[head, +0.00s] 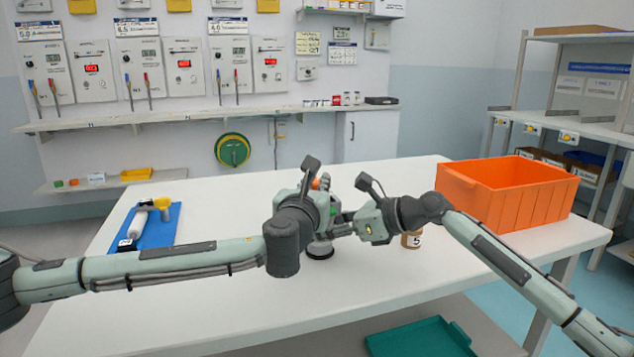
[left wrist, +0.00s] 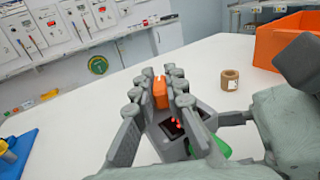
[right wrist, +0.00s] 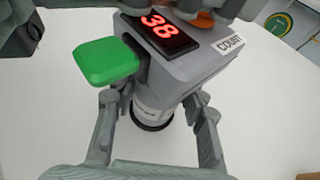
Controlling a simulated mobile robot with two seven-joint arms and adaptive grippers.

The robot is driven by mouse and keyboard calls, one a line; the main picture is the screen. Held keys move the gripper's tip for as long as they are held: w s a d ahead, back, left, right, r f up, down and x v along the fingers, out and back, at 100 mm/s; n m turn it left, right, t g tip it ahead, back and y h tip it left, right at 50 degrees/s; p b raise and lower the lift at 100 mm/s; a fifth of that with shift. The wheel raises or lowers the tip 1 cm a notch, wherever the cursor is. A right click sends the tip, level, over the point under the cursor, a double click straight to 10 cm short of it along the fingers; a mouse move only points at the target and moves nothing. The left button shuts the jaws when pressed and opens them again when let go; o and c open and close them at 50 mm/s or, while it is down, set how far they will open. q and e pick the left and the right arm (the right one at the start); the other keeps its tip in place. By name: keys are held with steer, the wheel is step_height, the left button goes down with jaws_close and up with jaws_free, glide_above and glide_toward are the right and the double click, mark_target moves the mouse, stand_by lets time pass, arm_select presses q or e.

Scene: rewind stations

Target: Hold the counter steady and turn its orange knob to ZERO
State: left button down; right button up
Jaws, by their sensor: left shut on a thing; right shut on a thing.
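The counter (right wrist: 190,68) is a grey box on a pale round stem with a dark base. Its red display (right wrist: 160,32) looks like 38, seen tilted, beside a COUNT label. A green button (right wrist: 105,62) sticks out of its side. The orange knob (left wrist: 160,92) is on top. My left gripper (left wrist: 160,80) is shut on the knob from above, with fingers on both sides. My right gripper (right wrist: 155,108) is shut on the counter's lower body or stem. In the head view my grippers hide most of the counter; its dark base (head: 320,250) shows on the table.
An orange bin (head: 510,195) is at the table's right. A blue mat (head: 160,232) with tools lies at the left. The white table (head: 390,290) is clear in front.

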arm_select(q)
steer(key=shift+n+y, duration=1.05)
steer(key=shift+y, duration=0.6)
steer(key=shift+n+y, duration=1.05)
steer(key=shift+y, duration=0.6)
steer(key=c, duration=1.5)
jaws_free()
steer(key=shift+c, duration=0.2)
steer(key=s+d, duration=0.2)
steer(key=s, duration=1)
steer(key=shift+d, duration=0.1)
